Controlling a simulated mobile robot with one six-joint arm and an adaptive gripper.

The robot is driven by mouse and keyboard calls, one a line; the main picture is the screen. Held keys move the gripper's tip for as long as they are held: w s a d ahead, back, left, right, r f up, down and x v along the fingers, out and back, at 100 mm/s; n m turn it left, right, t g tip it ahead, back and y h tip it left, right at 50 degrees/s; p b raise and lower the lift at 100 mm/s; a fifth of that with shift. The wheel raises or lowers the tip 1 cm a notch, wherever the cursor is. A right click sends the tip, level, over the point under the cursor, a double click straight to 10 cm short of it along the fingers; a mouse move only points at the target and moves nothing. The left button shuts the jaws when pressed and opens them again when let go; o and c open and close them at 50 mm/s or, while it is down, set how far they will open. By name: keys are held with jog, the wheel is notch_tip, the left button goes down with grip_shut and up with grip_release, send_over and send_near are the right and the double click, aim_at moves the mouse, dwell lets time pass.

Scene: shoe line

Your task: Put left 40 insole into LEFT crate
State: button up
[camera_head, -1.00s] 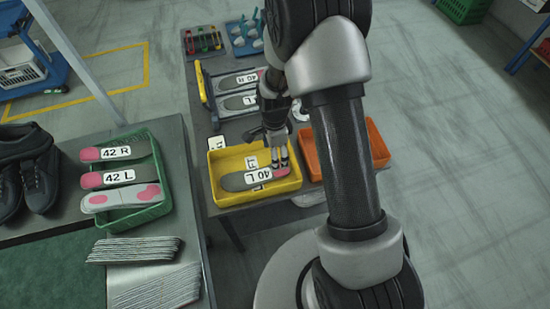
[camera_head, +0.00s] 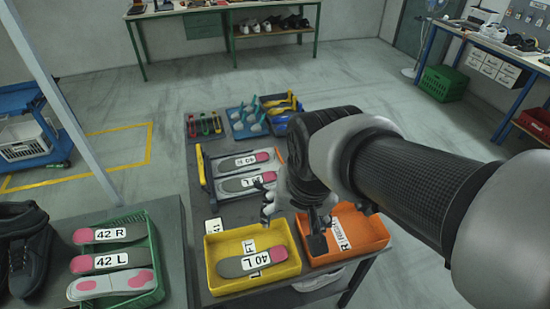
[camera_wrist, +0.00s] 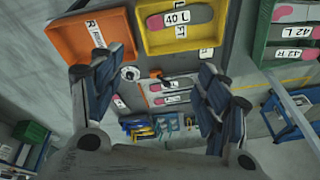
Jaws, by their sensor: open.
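The left 40 insole (camera_head: 251,261), grey with a pink heel and a "40 L" label, lies inside the yellow LEFT crate (camera_head: 213,290). Both also show in the wrist view, the insole (camera_wrist: 180,16) within the yellow crate (camera_wrist: 146,44). My gripper (camera_head: 292,213) is above the table behind the two crates, clear of the insole. In the wrist view my gripper (camera_wrist: 150,95) has its fingers spread wide with nothing between them. The crate's label is partly covered by the insole.
An orange crate (camera_head: 383,236) with a white label stands right of the yellow one. A rack (camera_head: 207,178) with two more insoles is behind. A green crate (camera_head: 157,262) with 42 R and 42 L insoles stands at left. Tool trays (camera_head: 205,126) sit at the back.

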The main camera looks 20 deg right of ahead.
jog(key=s+r+n+t, duration=0.1)
jog(key=s+r+n, duration=0.1)
jog(key=s+n, duration=0.2)
jog(key=shift+s+r+n, duration=0.3)
jog(key=shift+s+n, duration=0.1)
jog(key=shift+s, duration=1.5)
